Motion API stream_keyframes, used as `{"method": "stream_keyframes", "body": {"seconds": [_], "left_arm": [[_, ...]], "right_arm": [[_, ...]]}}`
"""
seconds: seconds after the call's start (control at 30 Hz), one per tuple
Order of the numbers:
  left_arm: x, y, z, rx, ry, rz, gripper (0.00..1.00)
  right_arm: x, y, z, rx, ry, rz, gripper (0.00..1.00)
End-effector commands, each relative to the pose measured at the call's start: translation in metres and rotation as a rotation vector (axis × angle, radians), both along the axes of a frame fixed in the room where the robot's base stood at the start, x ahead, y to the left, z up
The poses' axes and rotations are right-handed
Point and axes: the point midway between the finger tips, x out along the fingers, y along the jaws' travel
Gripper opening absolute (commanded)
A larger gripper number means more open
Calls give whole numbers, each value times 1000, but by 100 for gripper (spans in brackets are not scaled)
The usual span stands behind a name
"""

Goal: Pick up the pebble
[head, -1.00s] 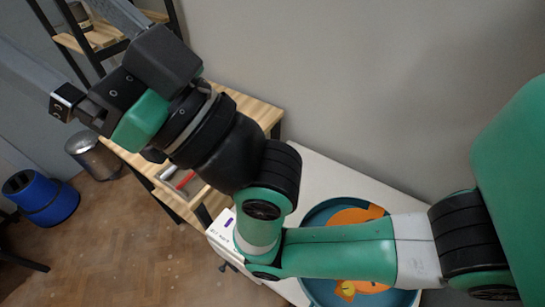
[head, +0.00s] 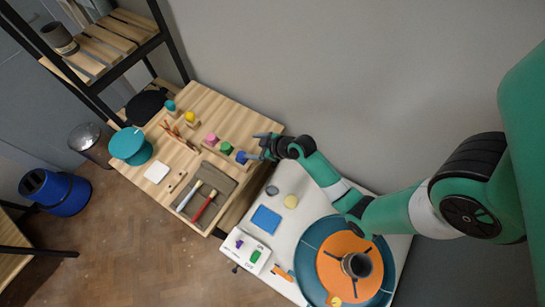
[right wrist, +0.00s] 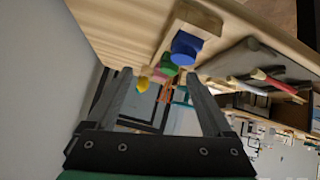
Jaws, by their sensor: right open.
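A small dark grey rounded thing (head: 272,190), which may be the pebble, lies on the white table (head: 300,180) near its left edge. It is too small to be sure of. My right gripper (head: 254,146) is open and empty, up and left of it, by the right end of the wooden table (head: 215,105). In the right wrist view my right gripper (right wrist: 156,78) has its two fingers spread, with a blue knob (right wrist: 186,46) just beyond them. I see no pebble in that view. My left gripper is not in view.
A pale yellow round thing (head: 290,201), a blue square (head: 266,219) and a blue-rimmed orange wheel (head: 308,253) are on the white table. Pink (head: 211,139) and green (head: 226,147) knobs stand by the blue one. A grey mat (head: 228,185) holds tools.

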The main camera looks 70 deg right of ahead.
Motion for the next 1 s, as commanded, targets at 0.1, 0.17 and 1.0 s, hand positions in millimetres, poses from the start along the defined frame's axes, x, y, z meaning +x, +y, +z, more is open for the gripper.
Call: {"method": "stream_keyframes", "body": {"seconds": [0.1, 0.17, 1.0], "left_arm": [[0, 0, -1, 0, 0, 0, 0], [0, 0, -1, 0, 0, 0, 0], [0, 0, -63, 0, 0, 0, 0]], "right_arm": [[-89, 26, -93, 119, 184, -21, 86], [-119, 42, -119, 163, 238, -22, 86], [-120, 62, -202, 218, 295, -18, 86]]}}
